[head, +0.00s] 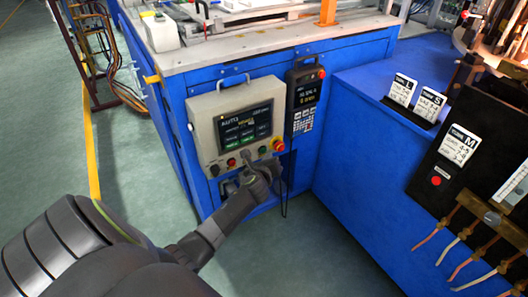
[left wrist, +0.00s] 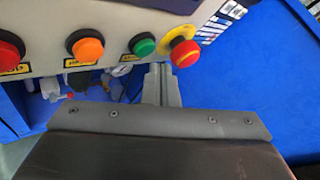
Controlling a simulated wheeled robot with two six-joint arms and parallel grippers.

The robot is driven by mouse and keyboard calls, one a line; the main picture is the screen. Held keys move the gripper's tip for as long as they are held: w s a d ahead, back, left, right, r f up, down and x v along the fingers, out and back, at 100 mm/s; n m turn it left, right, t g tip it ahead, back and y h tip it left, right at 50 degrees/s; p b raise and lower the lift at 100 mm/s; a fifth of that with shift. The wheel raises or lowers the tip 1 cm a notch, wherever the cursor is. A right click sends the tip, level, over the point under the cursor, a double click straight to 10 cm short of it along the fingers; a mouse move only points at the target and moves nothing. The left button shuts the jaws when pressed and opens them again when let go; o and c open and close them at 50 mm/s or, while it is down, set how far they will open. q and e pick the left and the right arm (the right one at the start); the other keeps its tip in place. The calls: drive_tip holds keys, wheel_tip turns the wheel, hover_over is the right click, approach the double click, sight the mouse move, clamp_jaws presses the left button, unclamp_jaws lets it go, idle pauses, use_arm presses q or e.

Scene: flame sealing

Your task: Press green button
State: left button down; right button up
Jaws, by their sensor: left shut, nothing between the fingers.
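A beige control panel (head: 237,122) with a lit screen is mounted on the blue cabinet, with a row of buttons along its lower edge. The green button (left wrist: 143,44) sits between an orange button (left wrist: 86,46) and a red emergency stop on a yellow base (left wrist: 184,50) in the left wrist view. In the head view the green button (head: 262,150) is small, close to the gripper. My left gripper (head: 247,160) is shut and empty, in front of the panel's lower edge. In the left wrist view its fingertips (left wrist: 161,70) appear just below and right of the green button; contact cannot be told.
A red button (left wrist: 8,52) is at the left of the row. A black handheld keypad (head: 304,94) hangs right of the panel. A blue cabinet (head: 355,140) stands at the right, bearing cards and a black board. Green floor is open at the left.

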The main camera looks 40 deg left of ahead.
use_arm(q)
drive_tip(key=shift+a, duration=0.15)
idle(0.5)
drive_tip(key=shift+w+a, duration=0.15)
drive_tip(key=shift+a, duration=0.1)
idle(0.3)
